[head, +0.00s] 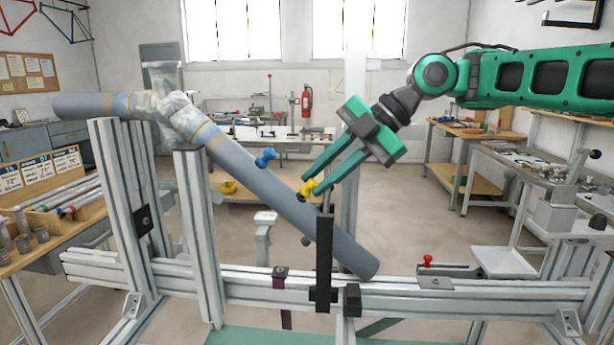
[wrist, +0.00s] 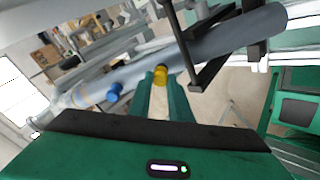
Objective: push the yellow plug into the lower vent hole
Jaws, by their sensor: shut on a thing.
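The yellow plug (head: 308,187) is held between the fingertips of my gripper (head: 311,187), right at the upper side of the sloping grey-blue tube (head: 265,189). It also shows between the fingertips in the wrist view (wrist: 160,78). I cannot tell whether its tip is in a hole or just touching or above the tube. The lower vent hole itself is not visible; the plug and fingers cover that area. A blue plug (head: 265,157) stands in the tube farther up the slope, and it shows left of the fingers in the wrist view (wrist: 113,92).
The tube lies in an aluminium frame (head: 400,297) with a dark upright bracket (head: 324,258) just below and right of the plug. A red knob (head: 428,260) is on the frame's right part. Clear plastic wrap (head: 170,108) covers the upper joint. Space right of my gripper is open.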

